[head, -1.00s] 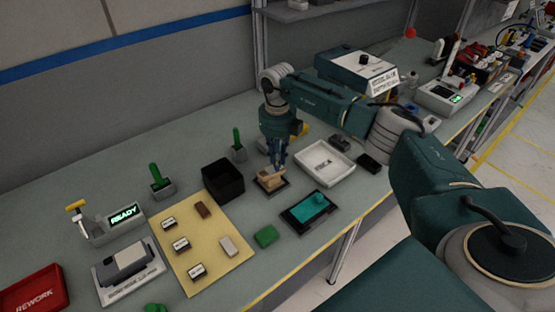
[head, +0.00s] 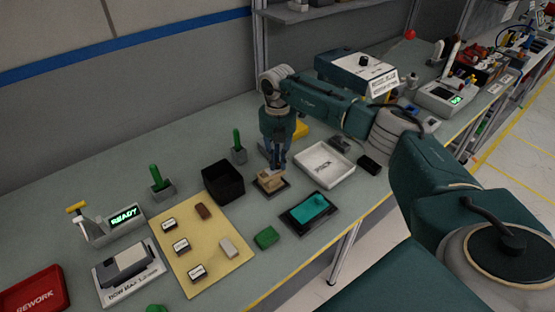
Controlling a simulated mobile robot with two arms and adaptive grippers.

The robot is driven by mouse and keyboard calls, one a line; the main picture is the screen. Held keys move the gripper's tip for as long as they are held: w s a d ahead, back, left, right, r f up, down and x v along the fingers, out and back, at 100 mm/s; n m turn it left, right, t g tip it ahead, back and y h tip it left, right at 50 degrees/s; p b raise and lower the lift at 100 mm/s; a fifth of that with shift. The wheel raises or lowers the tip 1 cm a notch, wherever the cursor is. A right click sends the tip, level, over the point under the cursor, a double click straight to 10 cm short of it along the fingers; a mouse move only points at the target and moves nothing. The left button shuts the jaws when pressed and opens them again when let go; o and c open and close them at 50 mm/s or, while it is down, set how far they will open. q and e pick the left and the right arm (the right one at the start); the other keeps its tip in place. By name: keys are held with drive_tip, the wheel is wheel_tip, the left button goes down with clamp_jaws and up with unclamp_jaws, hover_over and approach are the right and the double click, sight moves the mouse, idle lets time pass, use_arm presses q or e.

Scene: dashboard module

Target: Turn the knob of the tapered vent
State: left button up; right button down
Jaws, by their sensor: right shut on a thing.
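A small tan vent module (head: 269,182) sits on a dark base plate in the middle of the bench. My right gripper (head: 276,166) points straight down over it, shut at its top. The fingers hide the knob, so its angle cannot be made out. A teal module (head: 306,209) with a small raised knob lies on a dark plate to the right and nearer; nothing touches it. I cannot tell from its outline alone how far the tan module tapers. My left gripper is out of view.
A black open bin (head: 223,182) stands close left of the gripper, and a white tray (head: 324,165) close right. A green block (head: 266,237) lies in front. A yellow mat (head: 205,255) with several small blocks is at left. Green upright tools stand behind.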

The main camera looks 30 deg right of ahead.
sight(277, 164)
drive_tip(key=shift+m, duration=1.1)
drive_tip(key=c, duration=1.6)
unclamp_jaws()
drive_tip(key=shift+r, duration=0.1)
wheel_tip(277, 164, up, 12)
drive_tip(key=shift+f, duration=0.1)
